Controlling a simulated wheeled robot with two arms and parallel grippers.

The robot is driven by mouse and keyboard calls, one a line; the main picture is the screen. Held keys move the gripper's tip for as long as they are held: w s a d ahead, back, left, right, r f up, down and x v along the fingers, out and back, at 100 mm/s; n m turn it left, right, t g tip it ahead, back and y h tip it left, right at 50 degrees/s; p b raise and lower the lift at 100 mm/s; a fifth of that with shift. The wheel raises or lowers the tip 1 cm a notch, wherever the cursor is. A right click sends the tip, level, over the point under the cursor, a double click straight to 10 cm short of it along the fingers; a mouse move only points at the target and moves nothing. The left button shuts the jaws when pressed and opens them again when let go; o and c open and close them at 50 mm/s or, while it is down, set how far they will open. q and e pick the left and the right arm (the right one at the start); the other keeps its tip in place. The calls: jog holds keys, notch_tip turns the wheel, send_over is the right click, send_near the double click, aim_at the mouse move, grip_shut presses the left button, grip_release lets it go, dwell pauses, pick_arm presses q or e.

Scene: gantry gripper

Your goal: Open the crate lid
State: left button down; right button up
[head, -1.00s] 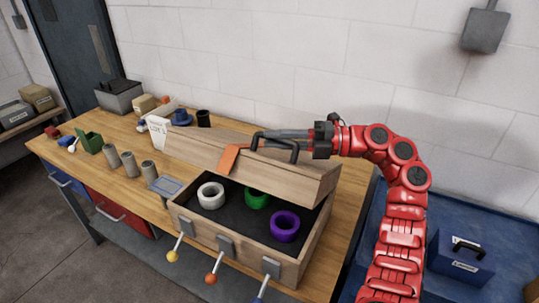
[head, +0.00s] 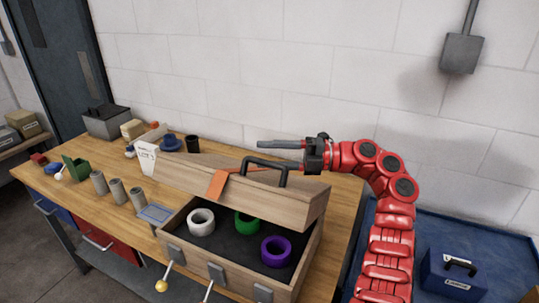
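The wooden crate (head: 312,254) stands on the bench with its interior exposed. Its lid (head: 215,177) is raised and tilted along the crate's back side, with an orange strap (head: 217,184) over it. A black handle (head: 265,161) stands on the lid. My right gripper (head: 264,155) is open at the handle, coming from the right. One finger shows above the handle, apart from it; the other is largely hidden behind the handle and lid. Inside lie a white ring (head: 201,215), a green ring (head: 246,228) and a purple ring (head: 276,239). My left gripper is out of view.
Latches with levers, one with a yellow knob (head: 162,286), hang on the crate's front. Several grey cylinders (head: 117,190), a blue tray (head: 154,212) and a white card (head: 145,159) stand to the left. A wall lies behind; a blue toolbox (head: 454,275) stands right.

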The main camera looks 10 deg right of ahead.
jog(key=shift+d, duration=0.5)
jog(key=b+v, duration=0.5)
jog(key=v, duration=1.1)
jog(key=shift+s+d, duration=0.2)
